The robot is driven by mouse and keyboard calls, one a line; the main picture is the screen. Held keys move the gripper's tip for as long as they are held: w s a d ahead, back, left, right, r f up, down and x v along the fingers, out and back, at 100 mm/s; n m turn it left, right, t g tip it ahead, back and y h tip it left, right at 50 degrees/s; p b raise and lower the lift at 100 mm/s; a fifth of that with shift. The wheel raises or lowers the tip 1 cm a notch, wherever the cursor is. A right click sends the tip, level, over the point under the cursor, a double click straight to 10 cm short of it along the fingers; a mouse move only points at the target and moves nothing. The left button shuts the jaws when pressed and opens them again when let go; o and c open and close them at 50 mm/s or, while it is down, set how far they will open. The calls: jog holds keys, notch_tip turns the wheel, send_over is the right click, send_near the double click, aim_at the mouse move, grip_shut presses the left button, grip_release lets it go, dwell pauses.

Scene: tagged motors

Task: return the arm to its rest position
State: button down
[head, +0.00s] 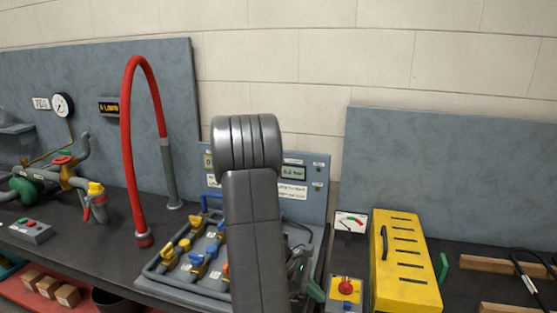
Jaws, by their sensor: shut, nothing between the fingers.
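My grey arm (254,230) stands upright in the middle of the head view, with its rounded joint (246,143) at the top. Its lower part runs out of the bottom of the picture. I cannot make out my gripper or its fingers. A small dark part (300,262) shows just right of the arm, but I cannot tell what it belongs to. The arm hides part of the valve panel (150,283) and the grey gauge board (321,205) behind it.
A dark bench (110,250) runs along grey back panels (450,170). A tall red hose (128,150) arches left of my arm. Pipes with a red valve wheel (63,160) stand further left. A yellow slotted box (405,265) and a red-button box (345,290) stand right.

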jog(key=shift+w+a, duration=0.25)
jog(key=shift+a, duration=0.55)
jog(key=shift+a, duration=0.1)
